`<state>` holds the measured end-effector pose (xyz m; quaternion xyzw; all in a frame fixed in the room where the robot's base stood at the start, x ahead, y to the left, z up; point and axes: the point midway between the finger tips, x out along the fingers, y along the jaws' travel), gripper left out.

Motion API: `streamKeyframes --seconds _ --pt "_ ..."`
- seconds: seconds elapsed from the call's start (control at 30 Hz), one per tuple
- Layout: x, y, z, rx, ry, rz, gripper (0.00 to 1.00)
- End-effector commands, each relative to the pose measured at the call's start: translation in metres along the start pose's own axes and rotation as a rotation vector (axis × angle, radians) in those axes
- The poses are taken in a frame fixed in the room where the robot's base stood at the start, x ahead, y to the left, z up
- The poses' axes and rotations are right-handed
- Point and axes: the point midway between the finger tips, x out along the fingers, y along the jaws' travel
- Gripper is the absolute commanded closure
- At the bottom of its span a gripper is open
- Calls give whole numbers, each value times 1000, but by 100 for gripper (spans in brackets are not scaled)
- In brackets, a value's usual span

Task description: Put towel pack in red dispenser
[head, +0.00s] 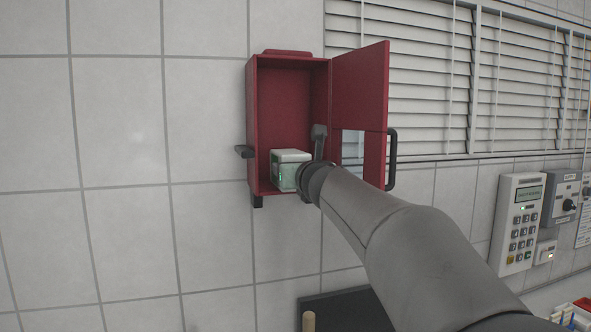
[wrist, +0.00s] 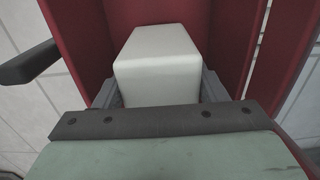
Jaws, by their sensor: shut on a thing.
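The red dispenser (head: 289,105) hangs on the tiled wall with its door (head: 358,86) swung open to the right. The white towel pack (head: 286,161) is inside, at the bottom of the dispenser. In the wrist view the pack (wrist: 158,65) sits between my two fingers, with red dispenser walls (wrist: 229,45) on both sides. My gripper (wrist: 158,92) is shut on the pack and reaches into the dispenser from the front right. My wrist hides the pack's right side in the head view. I cannot tell whether the pack touches the dispenser floor.
The open door's black handle (head: 392,159) is close to my arm. A keypad (head: 518,222) and a control box (head: 562,196) are on the wall at right. The wall left of the dispenser is clear.

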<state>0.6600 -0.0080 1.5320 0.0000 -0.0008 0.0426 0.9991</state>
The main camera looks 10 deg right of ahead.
Motion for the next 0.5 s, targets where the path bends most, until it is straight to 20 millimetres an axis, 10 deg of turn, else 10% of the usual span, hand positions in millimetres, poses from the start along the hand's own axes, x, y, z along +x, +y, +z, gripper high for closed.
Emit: streamKeyframes --seconds 0.2,0.23,0.3,0.5 --pt "1 0 -1 0 1 0 62" --pt "1 0 -1 0 1 0 29" --pt "1 0 -1 0 2 0 10" --pt "1 0 -1 0 2 0 9"
